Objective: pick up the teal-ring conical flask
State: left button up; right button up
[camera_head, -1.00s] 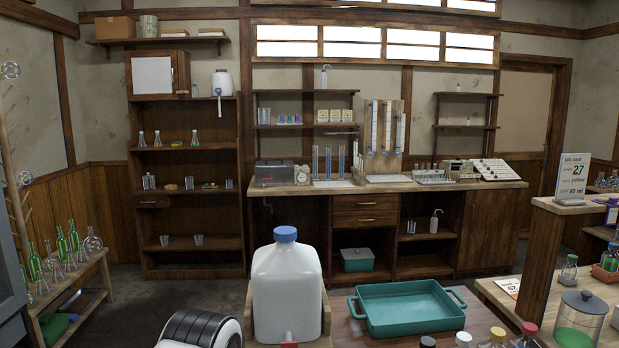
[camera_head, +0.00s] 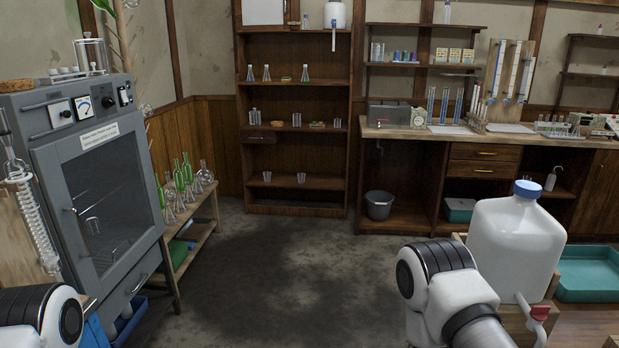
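Several small conical flasks stand upright on the upper shelf of the brown wooden shelving, among them a left flask (camera_head: 250,73), a middle flask (camera_head: 266,73) and a right flask (camera_head: 304,73). More glass flasks, including a clear one (camera_head: 204,173), stand on a low wooden rack beside the grey oven, some with green glass bottles. All are too small to tell which carries a teal ring. Parts of both my arms show at the bottom of the view, but neither gripper is in view.
A grey oven (camera_head: 95,200) stands at left. Dark floor (camera_head: 285,270) is open ahead up to the shelving (camera_head: 295,208). A grey bucket (camera_head: 379,205) sits under the workbench (camera_head: 480,140). A white carboy (camera_head: 515,240) and teal tray (camera_head: 590,275) are at right.

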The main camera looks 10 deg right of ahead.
aim_at(564, 133)
jog(key=i+j+z, duration=0.1)
jog(key=i, duration=0.35)
jog(key=i+j+z, duration=0.15)
jog(key=i+j, duration=0.2)
jog(key=i+j+z, duration=0.1)
jog(key=i+j, duration=0.2)
jog(key=i, duration=0.25)
jog(key=i+z, duration=0.15)
jog(key=i, duration=0.65)
jog(key=i+z, duration=0.2)
jog(key=i, duration=0.6)
jog(key=i+j+z, duration=0.15)
jog(key=i, duration=0.65)
jog(key=i+l+z, duration=0.2)
jog(key=z, duration=0.2)
jog(key=i+l+z, duration=0.1)
jog(key=i+z, duration=0.75)
jog(key=i+j+z, duration=0.1)
jog(key=i+z, duration=0.15)
jog(key=z, duration=0.2)
jog(key=i+j+z, duration=0.2)
jog(key=z, duration=0.2)
jog(key=i+l+z, duration=0.1)
jog(key=i+z, duration=0.35)
jog(key=i, duration=1.85)
